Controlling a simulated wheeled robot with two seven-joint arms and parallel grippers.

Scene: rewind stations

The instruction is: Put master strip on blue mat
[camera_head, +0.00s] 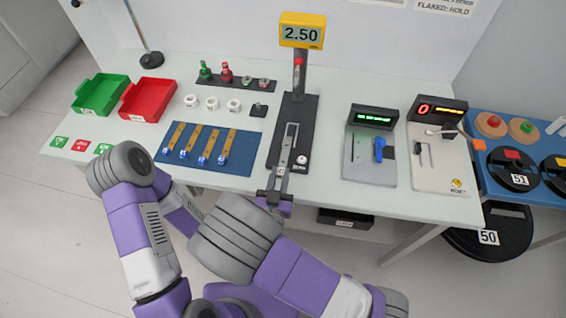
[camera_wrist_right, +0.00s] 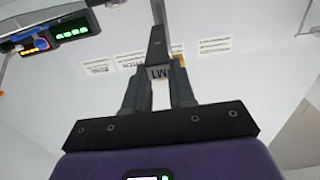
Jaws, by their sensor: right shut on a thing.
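The master strip (camera_head: 286,151) is a long dark grey strip with a white tag near its held end. My right gripper (camera_head: 277,184) is shut on that near end, at the front edge of the white table. In the right wrist view the strip (camera_wrist_right: 157,48) runs away between the fingers, and its tag reads M1. In the head view the strip overlaps the black gauge stand; I cannot tell whether it touches it. The blue mat (camera_head: 241,168) lies left of the stand and holds several brass strips with blue ends. My left gripper is out of view.
The gauge stand (camera_head: 308,109) carries a yellow display (camera_head: 302,31) reading 2.50. Red (camera_head: 148,98) and green (camera_head: 100,93) trays stand at the left. White rolls (camera_head: 212,103) sit behind the mat.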

